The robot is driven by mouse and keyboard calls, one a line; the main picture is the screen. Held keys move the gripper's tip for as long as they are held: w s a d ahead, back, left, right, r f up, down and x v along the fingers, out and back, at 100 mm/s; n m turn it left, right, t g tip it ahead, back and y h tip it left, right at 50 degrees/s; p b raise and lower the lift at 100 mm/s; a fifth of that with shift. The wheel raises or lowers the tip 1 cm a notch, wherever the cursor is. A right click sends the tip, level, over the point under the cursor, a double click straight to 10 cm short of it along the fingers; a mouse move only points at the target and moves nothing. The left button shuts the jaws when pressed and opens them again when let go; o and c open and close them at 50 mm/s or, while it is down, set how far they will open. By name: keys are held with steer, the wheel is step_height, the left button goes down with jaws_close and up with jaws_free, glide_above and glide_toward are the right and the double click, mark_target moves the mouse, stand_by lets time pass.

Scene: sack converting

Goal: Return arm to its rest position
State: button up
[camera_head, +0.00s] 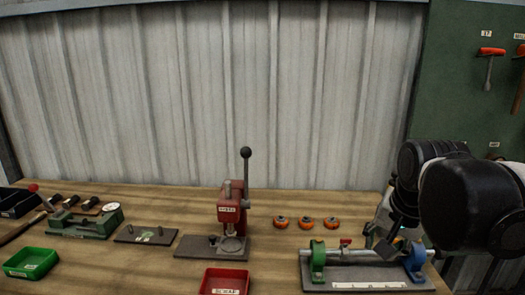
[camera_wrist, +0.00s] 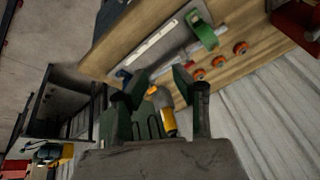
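My arm shows at the right of the head view, with its black rounded joints in front of the bench's right end. My gripper (camera_head: 388,245) hangs low behind the clamp fixture (camera_head: 368,275) and is partly hidden. In the wrist view my gripper (camera_wrist: 160,84) has its two dark fingers spread apart. A grey and yellow object (camera_wrist: 168,122) shows between the fingers; it seems to lie beyond them, and I see no finger touching it.
The fixture has green and blue supports. Orange round parts (camera_head: 306,223), a red press (camera_head: 231,215), a red tray (camera_head: 224,281) and a green tray (camera_head: 31,262) stand on the wooden bench (camera_head: 150,270). A green tool board (camera_head: 465,110) is at right.

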steer(key=s+a+f+n+t, duration=0.1)
steer(key=s+a+f+n, duration=0.1)
steer(key=s+f+n, duration=0.1)
steer(key=s+a+f+n+t, duration=0.1)
steer(key=s+a+f+n, duration=0.1)
steer(key=s, duration=0.4)
steer(key=shift+s+a+f+n+t, duration=0.25)
steer(key=shift+f+n, duration=0.2)
steer(key=shift+n, duration=0.35)
stand_by(0.4)
